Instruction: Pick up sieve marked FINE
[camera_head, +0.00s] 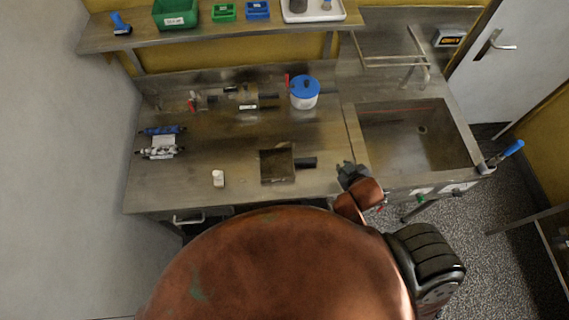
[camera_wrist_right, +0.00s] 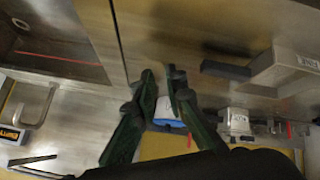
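A square dark-mesh metal sieve (camera_head: 277,167) lies on the steel bench, its black handle (camera_head: 306,162) pointing right. A second labelled metal item with a dark handle (camera_head: 242,97) lies further back. My right gripper (camera_head: 347,170) is to the right of the near sieve's handle, apart from it. Its fingers (camera_wrist_right: 161,80) are parted with nothing held; the blue-lidded pot shows behind them. My left gripper is out of view.
A white pot with blue lid (camera_head: 304,94) stands at the back. A sink (camera_head: 418,135) is at right. A shelf (camera_head: 215,32) holds bins. Bench around the near sieve is mostly clear.

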